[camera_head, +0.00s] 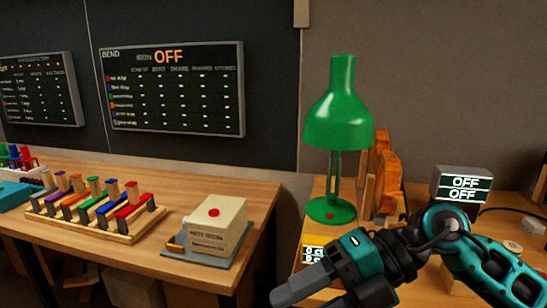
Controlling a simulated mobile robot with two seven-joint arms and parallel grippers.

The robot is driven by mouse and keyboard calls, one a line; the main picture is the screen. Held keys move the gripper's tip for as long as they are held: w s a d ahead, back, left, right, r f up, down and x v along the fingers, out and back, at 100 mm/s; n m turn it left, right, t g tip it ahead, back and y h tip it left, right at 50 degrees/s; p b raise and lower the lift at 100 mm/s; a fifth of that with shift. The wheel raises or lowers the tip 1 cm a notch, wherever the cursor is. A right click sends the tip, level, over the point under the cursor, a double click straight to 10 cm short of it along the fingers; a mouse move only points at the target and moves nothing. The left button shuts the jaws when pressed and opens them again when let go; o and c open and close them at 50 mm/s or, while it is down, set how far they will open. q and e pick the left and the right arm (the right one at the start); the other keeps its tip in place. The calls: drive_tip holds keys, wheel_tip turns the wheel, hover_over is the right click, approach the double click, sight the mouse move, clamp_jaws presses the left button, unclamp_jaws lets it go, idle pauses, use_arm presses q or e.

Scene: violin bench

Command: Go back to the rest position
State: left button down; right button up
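My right arm comes in from the right over the right-hand bench, with its dark gripper (288,290) low in the picture, pointing left. The gripper is near the gap between the two benches and touches nothing that I can see. Its fingers are seen from the side and partly cut off by the lower edge, so I cannot tell if they are open or shut. No held thing shows. My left gripper is not in view.
The left bench (255,190) holds a wooden rack (62,217) of coloured pieces and a cream box (217,226) with a red button. A green lamp (337,115), a violin body (386,170) and an OFF display box (463,186) stand behind my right arm.

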drive_tip(key=w+a+r+m+t+y, duration=0.15)
drive_tip(key=w+m+t+y, duration=0.25)
drive_tip(key=m+t+y, duration=0.5)
drive_tip(key=w+d+f+m+t+h, duration=0.4)
drive_tip(key=d+f+m+t+h, duration=0.55)
drive_tip(key=m, duration=0.75)
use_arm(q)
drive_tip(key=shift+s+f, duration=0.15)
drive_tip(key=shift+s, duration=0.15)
use_arm(e)
drive_tip(key=s+d+f+m+g+h, duration=0.2)
drive_tip(key=s+d+f+m+h, duration=0.1)
drive_tip(key=f, duration=0.9)
drive_tip(key=s+d+f+m+g+h, duration=0.3)
drive_tip(key=s+f+m+h, duration=0.2)
drive_tip(key=f, duration=0.8)
drive_tip(key=s+h, duration=0.2)
drive_tip(key=s, duration=0.2)
drive_tip(key=shift+s, duration=0.4)
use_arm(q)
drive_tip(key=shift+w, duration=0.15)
